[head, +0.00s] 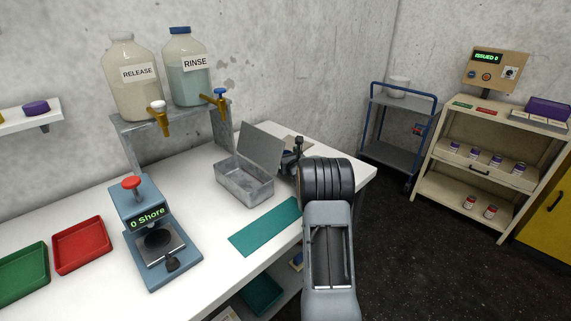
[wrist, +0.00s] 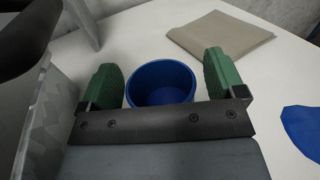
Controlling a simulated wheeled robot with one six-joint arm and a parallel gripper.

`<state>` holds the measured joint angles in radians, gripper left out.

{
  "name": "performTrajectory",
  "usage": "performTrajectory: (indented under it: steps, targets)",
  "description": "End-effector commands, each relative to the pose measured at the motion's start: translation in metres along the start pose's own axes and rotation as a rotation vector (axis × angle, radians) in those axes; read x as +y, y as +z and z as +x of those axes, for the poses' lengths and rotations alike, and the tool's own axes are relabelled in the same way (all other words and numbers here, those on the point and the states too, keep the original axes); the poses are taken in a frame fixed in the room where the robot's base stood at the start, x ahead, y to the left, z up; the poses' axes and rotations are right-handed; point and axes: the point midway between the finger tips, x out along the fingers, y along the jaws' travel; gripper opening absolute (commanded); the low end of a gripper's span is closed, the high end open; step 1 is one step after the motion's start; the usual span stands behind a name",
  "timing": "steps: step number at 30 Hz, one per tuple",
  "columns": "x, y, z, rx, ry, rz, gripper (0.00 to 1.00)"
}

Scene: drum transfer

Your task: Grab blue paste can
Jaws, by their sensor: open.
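A blue round can (wrist: 160,84), open at the top, stands on the white worktop in the wrist view. My gripper (wrist: 161,80) has green finger pads and is open. One pad shows at each side of the can, with gaps between pads and can. The gripper's crossbar hides the can's near lower part. I cannot tell how far down the pads reach beside it. In the head view my gripper (head: 298,148) is mostly behind my arm near the worktop's back right corner, and the can cannot be made out there.
A metal box (head: 245,187) with a raised lid stands left of my gripper; its wall is close in the wrist view (wrist: 38,115). A beige folded sheet (wrist: 220,38) lies behind the can. A flat blue piece (wrist: 303,128) lies at right. A teal mat (head: 265,228) lies in front.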

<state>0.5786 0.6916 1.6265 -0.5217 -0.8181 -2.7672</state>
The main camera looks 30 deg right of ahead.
Motion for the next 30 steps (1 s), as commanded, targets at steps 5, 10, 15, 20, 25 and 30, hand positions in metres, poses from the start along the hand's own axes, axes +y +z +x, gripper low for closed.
performTrajectory:
  steps: [5, 10, 15, 20, 25, 30]
  targets:
    - [0.0000, 0.0001, -0.0001, 0.000, 0.000, 0.000, 0.87]
    - [0.0000, 0.0002, -0.0003, 0.000, 0.000, 0.000, 0.71]
    - [0.0000, 0.0002, -0.0003, 0.000, 0.000, -0.001, 0.54]
    - [0.0000, 0.0002, -0.0003, 0.000, 0.000, -0.001, 0.39]
    - [-0.0001, 0.0008, -0.0003, -0.002, 0.000, -0.001, 0.32]
    - [-0.0001, 0.0011, -0.0003, -0.002, 0.000, -0.001, 0.32]
